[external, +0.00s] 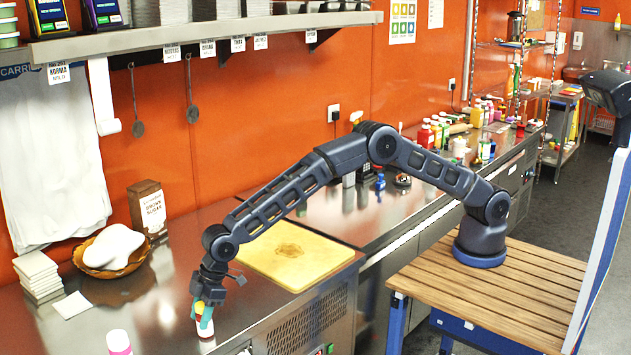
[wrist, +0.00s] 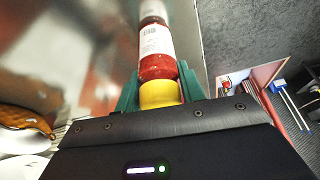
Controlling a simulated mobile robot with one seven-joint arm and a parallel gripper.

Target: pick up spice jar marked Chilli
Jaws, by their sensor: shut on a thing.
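A spice jar (external: 206,332) with a yellow cap, red contents and a white label is at the front of the steel counter. It also shows in the wrist view (wrist: 157,64). My gripper (external: 203,314) points down over it, with its teal fingers shut on the jar on either side of the capped end. The fingers also show in the wrist view (wrist: 158,80). The label's writing is too small to read, so I cannot tell the name. I cannot tell whether the jar's base touches the counter.
A pink-and-white bottle (external: 119,343) stands left of the jar. A yellow board (external: 300,252) lies to the right. A wooden bowl (external: 90,268) with a white lump, stacked white tiles (external: 38,272) and a brown sugar box (external: 147,207) stand behind. A shelf (external: 200,32) overhangs the back.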

